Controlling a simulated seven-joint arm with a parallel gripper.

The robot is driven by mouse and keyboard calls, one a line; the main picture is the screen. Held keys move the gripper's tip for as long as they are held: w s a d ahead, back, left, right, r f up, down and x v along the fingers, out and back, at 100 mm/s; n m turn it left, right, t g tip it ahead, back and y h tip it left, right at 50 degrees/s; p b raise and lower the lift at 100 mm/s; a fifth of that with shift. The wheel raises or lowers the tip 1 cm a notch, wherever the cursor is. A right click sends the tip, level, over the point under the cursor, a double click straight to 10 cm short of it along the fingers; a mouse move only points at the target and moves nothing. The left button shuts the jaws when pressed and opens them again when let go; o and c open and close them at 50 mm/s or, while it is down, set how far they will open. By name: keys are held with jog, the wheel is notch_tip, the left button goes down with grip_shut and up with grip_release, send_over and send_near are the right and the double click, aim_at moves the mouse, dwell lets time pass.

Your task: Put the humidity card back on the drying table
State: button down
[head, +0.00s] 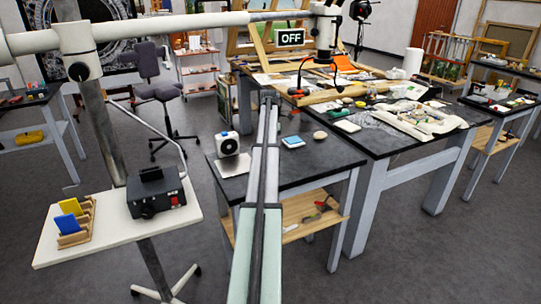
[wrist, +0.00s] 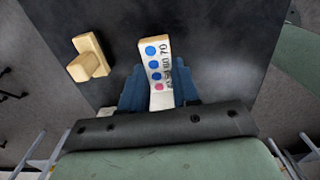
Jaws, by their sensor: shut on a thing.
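In the wrist view, the humidity card (wrist: 155,58) is a pale strip with blue dots, a pink dot and printed numbers. The blue fingers of my gripper (wrist: 160,85) are shut on its lower part. A dark surface (wrist: 230,50) lies behind it; whether the card touches that surface I cannot tell. In the head view, a dark-topped table (head: 315,162) with a white fan stands in the middle, which may be the drying table. My arm reaches across this table's left part; my gripper and the card cannot be made out there.
A small wooden block piece (wrist: 88,57) stands left of the card. On the fan table are the white fan (head: 227,143), a blue item (head: 293,141) and a rounded stone-like thing (head: 319,135). A crowded workbench (head: 400,140) adjoins at right. A black control box (head: 155,195) sits at left.

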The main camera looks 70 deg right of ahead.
jog(key=shift+f, duration=2.65)
jog(key=shift+f, duration=0.1)
jog(key=c, duration=0.8)
grip_release()
notch_tip(320, 180, up, 12)
jog(key=shift+r, duration=0.15)
